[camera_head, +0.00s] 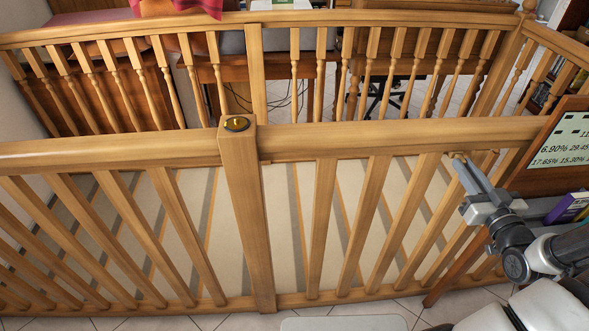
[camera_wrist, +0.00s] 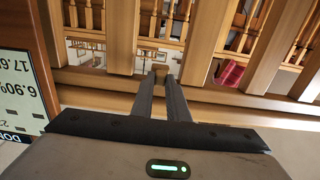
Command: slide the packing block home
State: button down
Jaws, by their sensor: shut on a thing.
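My gripper (camera_head: 461,163) reaches up from the right to the near wooden railing, just under its handrail (camera_head: 400,134). Its two narrow grey fingers are shut on a small wooden block, which I take to be the packing block (camera_head: 457,155). In the wrist view the fingertips (camera_wrist: 161,75) close on the block (camera_wrist: 160,67), beside the underside of the rail. The fingers hide most of the block, and I cannot tell whether it touches the rail.
Slanting balusters (camera_head: 360,225) stand close to my gripper, and a thick post (camera_head: 245,200) is at the middle. A second railing (camera_head: 290,17) runs behind. A framed number board (camera_head: 566,145) and books (camera_head: 570,207) crowd the right.

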jog(key=shift+w+d, duration=0.1)
jog(key=shift+d, duration=1.55)
jog(key=c, duration=1.6)
grip_release()
jog(key=shift+c, duration=0.2)
jog(key=shift+s+d, duration=0.15)
jog(key=shift+s, duration=2.3)
